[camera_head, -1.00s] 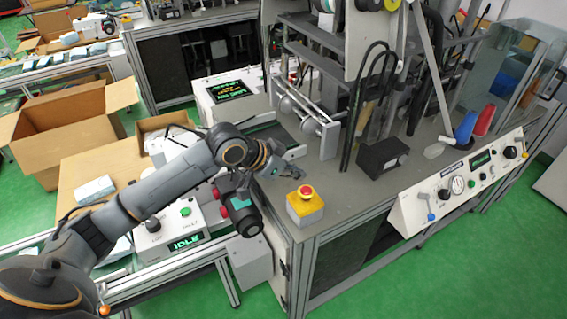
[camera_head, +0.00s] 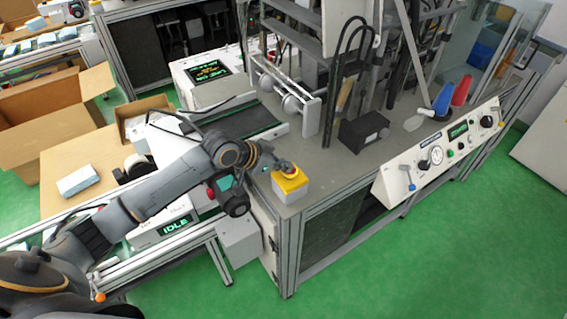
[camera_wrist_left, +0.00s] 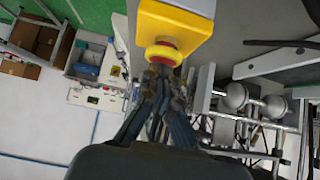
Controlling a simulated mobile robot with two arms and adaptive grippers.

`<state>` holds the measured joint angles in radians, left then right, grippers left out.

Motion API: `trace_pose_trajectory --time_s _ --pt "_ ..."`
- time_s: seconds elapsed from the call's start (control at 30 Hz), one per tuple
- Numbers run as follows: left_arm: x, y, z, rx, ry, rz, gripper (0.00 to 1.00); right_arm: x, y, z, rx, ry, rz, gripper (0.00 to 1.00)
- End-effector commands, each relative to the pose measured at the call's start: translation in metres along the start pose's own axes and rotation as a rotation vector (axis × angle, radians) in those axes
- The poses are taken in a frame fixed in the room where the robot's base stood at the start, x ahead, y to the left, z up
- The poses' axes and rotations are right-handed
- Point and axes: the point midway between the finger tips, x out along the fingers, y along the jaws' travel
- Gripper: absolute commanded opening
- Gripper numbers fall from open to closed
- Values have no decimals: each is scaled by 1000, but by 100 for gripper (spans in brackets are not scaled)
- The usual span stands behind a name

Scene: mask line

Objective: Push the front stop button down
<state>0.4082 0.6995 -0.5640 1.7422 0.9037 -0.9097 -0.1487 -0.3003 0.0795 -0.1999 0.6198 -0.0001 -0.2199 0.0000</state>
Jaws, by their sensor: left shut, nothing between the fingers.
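The front stop button is a red knob on a yellow box (camera_head: 291,186) at the near left corner of the grey machine table. In the head view the gripper mostly hides the knob. In the left wrist view the red knob (camera_wrist_left: 163,55) shows at the top middle, on the yellow box (camera_wrist_left: 174,25). My left gripper (camera_head: 284,168) is shut and empty, with its fingertips at the knob. In the left wrist view the fingertips (camera_wrist_left: 160,75) overlap the knob's edge; I cannot tell whether they touch it. My right gripper is not in view.
A black box (camera_head: 364,131) stands on the table behind and right of the button. A sloped control panel (camera_head: 440,155) is at the right. An IDLE display (camera_head: 174,226) sits below my left arm. The table right of the yellow box is clear.

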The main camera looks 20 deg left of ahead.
Motion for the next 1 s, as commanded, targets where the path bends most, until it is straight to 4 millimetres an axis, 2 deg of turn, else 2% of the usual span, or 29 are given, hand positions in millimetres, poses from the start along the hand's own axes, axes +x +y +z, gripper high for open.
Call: trace_pose_trajectory --time_s 0.03,0.2,0.33,0.47,0.77,0.83,1.0 --pt "6 1 11 -3 -16 2 0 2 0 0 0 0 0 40" --pt "7 2 14 -4 -25 5 0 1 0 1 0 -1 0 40" --pt "7 3 16 -5 -30 7 0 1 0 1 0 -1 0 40" --pt "2 3 9 -5 -29 5 0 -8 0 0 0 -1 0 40" --pt "-27 1 -34 -1 -4 -6 0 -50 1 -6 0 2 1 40" --pt "-34 -1 -28 3 -2 -10 0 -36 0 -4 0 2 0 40" --pt "-69 -1 -29 5 1 -11 0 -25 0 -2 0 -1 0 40"
